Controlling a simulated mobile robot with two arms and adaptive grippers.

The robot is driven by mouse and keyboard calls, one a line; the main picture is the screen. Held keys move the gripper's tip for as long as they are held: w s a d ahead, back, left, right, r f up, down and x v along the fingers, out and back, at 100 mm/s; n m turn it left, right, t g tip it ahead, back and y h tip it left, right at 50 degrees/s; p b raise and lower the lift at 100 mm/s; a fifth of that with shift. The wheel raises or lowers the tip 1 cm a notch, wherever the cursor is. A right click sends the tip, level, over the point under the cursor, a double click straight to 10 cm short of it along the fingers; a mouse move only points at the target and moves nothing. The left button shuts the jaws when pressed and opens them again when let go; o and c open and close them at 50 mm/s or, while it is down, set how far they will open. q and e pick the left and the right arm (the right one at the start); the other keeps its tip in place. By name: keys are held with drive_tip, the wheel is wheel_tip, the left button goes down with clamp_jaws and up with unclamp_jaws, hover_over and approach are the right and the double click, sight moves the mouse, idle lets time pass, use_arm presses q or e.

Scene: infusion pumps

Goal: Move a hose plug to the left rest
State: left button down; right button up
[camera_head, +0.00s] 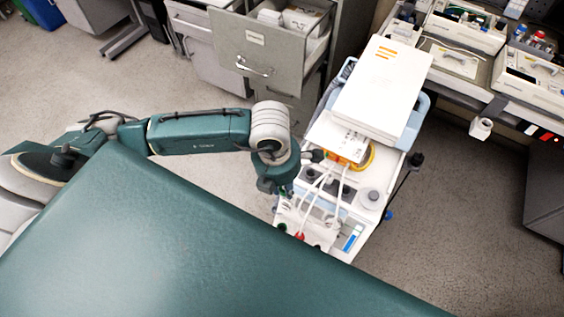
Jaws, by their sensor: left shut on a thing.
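A white pump cart (372,196) stands right of centre, with white hoses (322,190) running down its front. Below the hoses is a white front panel (312,224) with a red spot (300,236) and a green spot near its left end. My left gripper (286,196) reaches in from the left, points down at the left side of the hoses and is shut on a hose plug. The plug is mostly hidden by the gripper and too small to make out. I cannot tell which rest is the left one. My right gripper is not in view.
A white box-shaped unit (382,88) sits on top of the cart. An open cabinet drawer (268,42) is behind the arm. A workbench with several devices (456,60) stands at the upper right. My green body covers the lower left. Grey floor (455,190) is clear right of the cart.

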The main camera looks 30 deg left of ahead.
use_arm(q)
drive_tip(key=w+d+b, duration=0.2)
drive_tip(key=w+b, duration=0.1)
drive_tip(key=w, duration=1)
drive_tip(key=f+b, duration=0.2)
drive_tip(key=f, duration=0.1)
drive_tip(key=f+b, duration=0.2)
drive_tip(key=shift+w+d+f, duration=0.2)
drive_tip(key=shift+w+f, duration=0.05)
drive_tip(key=shift+w, duration=0.15)
drive_tip(key=shift+s, duration=0.1)
drive_tip(key=shift+b, duration=0.35)
drive_tip(key=shift+f, duration=0.15)
idle(0.4)
drive_tip(key=shift+f+b, duration=0.35)
drive_tip(key=shift+b, duration=0.1)
drive_tip(key=shift+f+b, duration=0.95)
drive_tip(key=shift+f, duration=0.1)
